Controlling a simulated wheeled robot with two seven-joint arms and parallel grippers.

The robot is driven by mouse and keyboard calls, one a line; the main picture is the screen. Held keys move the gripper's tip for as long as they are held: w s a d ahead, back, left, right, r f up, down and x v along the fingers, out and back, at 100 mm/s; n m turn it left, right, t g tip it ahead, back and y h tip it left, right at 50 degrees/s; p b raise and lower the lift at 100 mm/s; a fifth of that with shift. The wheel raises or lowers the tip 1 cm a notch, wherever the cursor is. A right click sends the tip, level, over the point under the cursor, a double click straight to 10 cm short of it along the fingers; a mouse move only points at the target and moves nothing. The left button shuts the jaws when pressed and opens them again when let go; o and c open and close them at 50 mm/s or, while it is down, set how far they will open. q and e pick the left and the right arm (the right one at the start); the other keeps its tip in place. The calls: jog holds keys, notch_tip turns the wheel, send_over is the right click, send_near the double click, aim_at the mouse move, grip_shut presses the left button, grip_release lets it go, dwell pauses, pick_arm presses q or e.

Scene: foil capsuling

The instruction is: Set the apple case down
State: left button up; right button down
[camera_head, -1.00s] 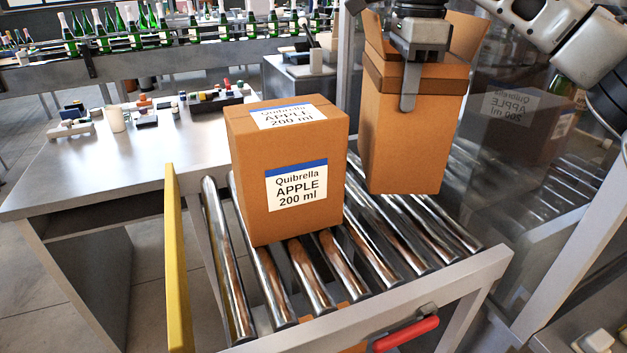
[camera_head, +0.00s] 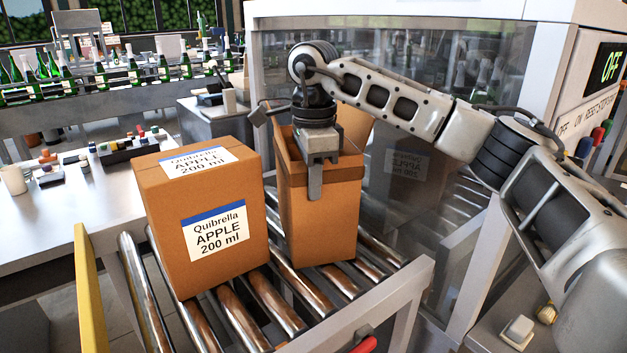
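A closed brown case (camera_head: 166,224) with a white and blue label reading "Quibrella APPLE 200 ml" stands on the roller conveyor. To its right is a second brown case (camera_head: 338,224) with its top flaps open. No label shows on its near faces, but a mirrored APPLE label shows in the clear panel behind it. My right gripper (camera_head: 315,178) is at the open case's rim, with one finger down the outside of the near wall; the other finger is hidden. The open case is upright and low over the rollers; I cannot tell whether its base touches them. My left gripper is out of view.
The rollers (camera_head: 238,317) show bare in front of the cases. A yellow guide rail (camera_head: 90,290) edges the conveyor on the left. A clear-panelled machine stands close behind and right. A grey table (camera_head: 50,225) with small parts lies left, and bottles line the back.

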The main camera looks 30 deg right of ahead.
jog(key=shift+f, duration=0.15)
jog(key=c, duration=1.6)
grip_release()
jog(key=shift+c, duration=0.2)
notch_tip(320, 180, up, 12)
jog(key=shift+r, duration=0.2)
